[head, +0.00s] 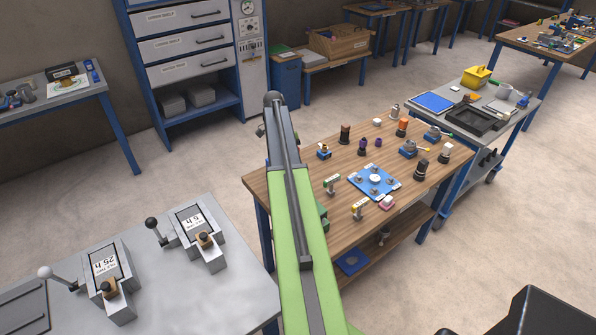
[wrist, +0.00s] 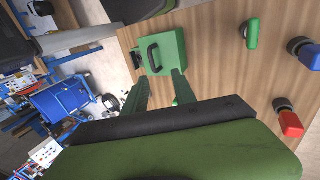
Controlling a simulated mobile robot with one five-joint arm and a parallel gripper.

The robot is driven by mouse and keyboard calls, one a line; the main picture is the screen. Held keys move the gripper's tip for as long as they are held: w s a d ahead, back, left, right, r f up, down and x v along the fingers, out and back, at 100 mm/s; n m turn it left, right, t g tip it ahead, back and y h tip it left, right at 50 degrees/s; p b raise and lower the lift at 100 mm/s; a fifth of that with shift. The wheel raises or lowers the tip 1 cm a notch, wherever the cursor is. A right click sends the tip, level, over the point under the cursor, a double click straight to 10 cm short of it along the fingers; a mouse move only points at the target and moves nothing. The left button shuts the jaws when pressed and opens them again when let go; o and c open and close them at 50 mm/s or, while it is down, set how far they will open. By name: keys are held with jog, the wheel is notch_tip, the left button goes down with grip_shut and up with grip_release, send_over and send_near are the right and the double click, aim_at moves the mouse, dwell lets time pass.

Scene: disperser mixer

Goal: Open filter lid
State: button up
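A green box with a black loop handle (wrist: 168,48) sits at the wooden table's edge in the wrist view. It may be the filter with its lid, but I see no label. My gripper (wrist: 161,78) is open, with its two green fingers apart and pointing at the box's near side. Nothing shows between the fingers. I cannot tell whether the fingertips touch the box. In the head view, a small green part (head: 322,216) shows beside my arm; the rest of it and my gripper are hidden behind the arm.
The wooden table (head: 290,185) holds a blue plate (head: 362,184) and several small valves and knobs. In the wrist view, a green knob (wrist: 252,34) and a red knob (wrist: 291,124) stand right of the box. A grey table (head: 190,290) with lever devices stands at left.

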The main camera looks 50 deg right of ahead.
jog(key=p+v, duration=0.7)
jog(key=v, duration=0.3)
jog(key=shift+w+r+p, duration=0.15)
jog(key=shift+r+p, duration=0.15)
jog(key=shift+p, duration=0.05)
jog(key=w+a+f+n+h+b, duration=0.1)
jog(key=w+a+f+n+b, duration=0.15)
jog(key=a, duration=0.65)
jog(key=w+a+f+n+b, duration=0.1)
jog(key=w+a+f, duration=0.15)
jog(key=a, duration=0.65)
jog(key=w+a+f+n+h+b, duration=0.15)
jog(key=w+a, duration=0.25)
jog(key=a, duration=0.4)
jog(key=s+a+f+n+t+b, duration=0.1)
jog(key=s+a+n+t, duration=0.1)
jog(key=a+n, duration=0.3)
jog(key=s+a+f+n+t+b, duration=0.1)
jog(key=a+n, duration=0.4)
jog(key=a, duration=0.7)
jog(key=s+a+f+n+t+b, duration=0.1)
jog(key=s+a+f+n+t, duration=0.1)
jog(key=s+a+n, duration=0.3)
jog(key=a+f+y, duration=0.1)
jog(key=a, duration=0.2)
jog(key=shift+a+n+t+b, duration=0.2)
jog(key=shift+n+t+b, duration=0.1)
jog(key=shift+n+b, duration=0.1)
